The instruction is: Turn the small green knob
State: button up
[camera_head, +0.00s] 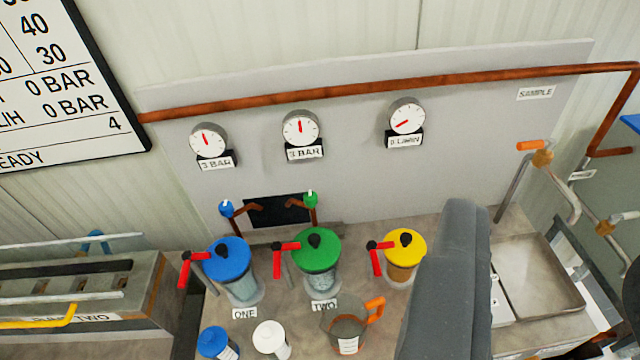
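The small green knob (310,200) sits on top of a thin copper pipe, in front of a dark opening in the grey panel. It is upright, with a pale mark on it. A small blue knob (227,209) stands to its left on a similar pipe. A dark grey rounded block at the lower right, seemingly my gripper (450,285), rises from the bottom edge. It is to the right of the green knob and apart from it in the picture. Its fingertips cannot be made out, and nothing is seen held.
Lidded pots, blue (229,262), green (317,255) and yellow (404,254), with red handles stand before the panel. A jug (345,327) and two bottles are in front. Three gauges (300,128) hang above. A sink (540,277) is at right.

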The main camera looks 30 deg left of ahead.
aim_at(311, 199)
jog(key=i, duration=0.9)
jog(key=u, duration=0.05)
